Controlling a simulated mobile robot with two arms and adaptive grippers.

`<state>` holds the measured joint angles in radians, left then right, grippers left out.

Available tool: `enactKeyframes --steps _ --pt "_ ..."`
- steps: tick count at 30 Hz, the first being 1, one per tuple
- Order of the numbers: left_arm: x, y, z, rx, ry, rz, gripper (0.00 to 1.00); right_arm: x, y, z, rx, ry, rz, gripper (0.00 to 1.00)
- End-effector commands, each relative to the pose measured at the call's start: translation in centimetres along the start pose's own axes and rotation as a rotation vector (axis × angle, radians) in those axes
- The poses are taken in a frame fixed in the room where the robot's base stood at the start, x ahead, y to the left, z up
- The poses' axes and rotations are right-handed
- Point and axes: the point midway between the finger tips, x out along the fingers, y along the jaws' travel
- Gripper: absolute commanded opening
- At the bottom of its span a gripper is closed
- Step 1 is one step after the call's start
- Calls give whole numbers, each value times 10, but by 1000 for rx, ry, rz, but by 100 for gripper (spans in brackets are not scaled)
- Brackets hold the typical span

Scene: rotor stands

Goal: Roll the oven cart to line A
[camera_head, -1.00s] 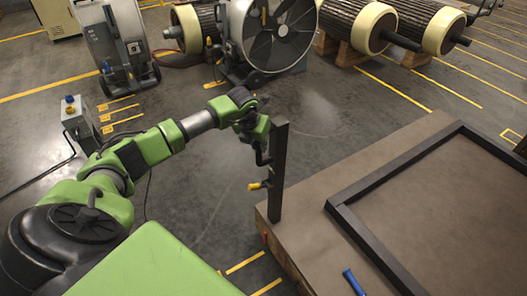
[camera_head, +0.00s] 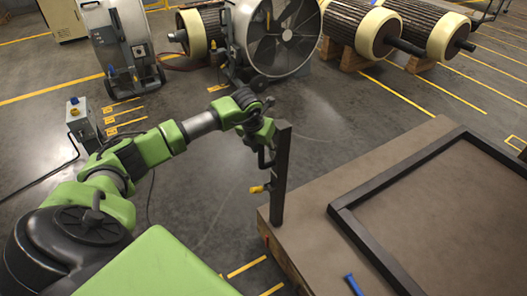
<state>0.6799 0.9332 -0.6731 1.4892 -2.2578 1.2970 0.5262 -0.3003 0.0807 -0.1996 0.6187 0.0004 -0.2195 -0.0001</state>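The cart shows as a large brown deck (camera_head: 310,200) at the right, with a raised black frame (camera_head: 345,222) on top. A dark upright post (camera_head: 281,175) stands at its left corner, with a small yellow knob (camera_head: 257,189) on its left side. My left gripper (camera_head: 265,156) is at the upper part of this post, by a dark handle. The dark fingers blend with the handle, so I cannot tell whether they are closed around it. My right gripper is not in view. No sign naming line A can be read.
A large fan (camera_head: 290,38), a grey cabinet on wheels (camera_head: 120,45) and rotors on wooden stands (camera_head: 358,35) stand at the back. A small grey box (camera_head: 82,122) with a cable is at the left. Grey floor with yellow lines lies open between.

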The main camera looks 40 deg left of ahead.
Motion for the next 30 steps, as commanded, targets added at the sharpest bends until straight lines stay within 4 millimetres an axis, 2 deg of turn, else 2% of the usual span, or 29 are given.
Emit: enactKeyframes --steps 1,6,13,19,27,30 --pt "-14 -2 3 3 -9 -6 33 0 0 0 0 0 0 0" --pt "-52 -1 3 2 -10 -5 33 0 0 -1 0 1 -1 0" --pt "-90 1 1 -1 -5 -2 33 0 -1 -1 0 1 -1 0" --pt "-103 1 0 -1 -4 -2 33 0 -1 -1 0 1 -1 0" --pt "-103 1 0 -2 -3 -1 33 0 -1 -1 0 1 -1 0" --pt "-102 -5 0 19 0 -13 33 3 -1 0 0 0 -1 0"
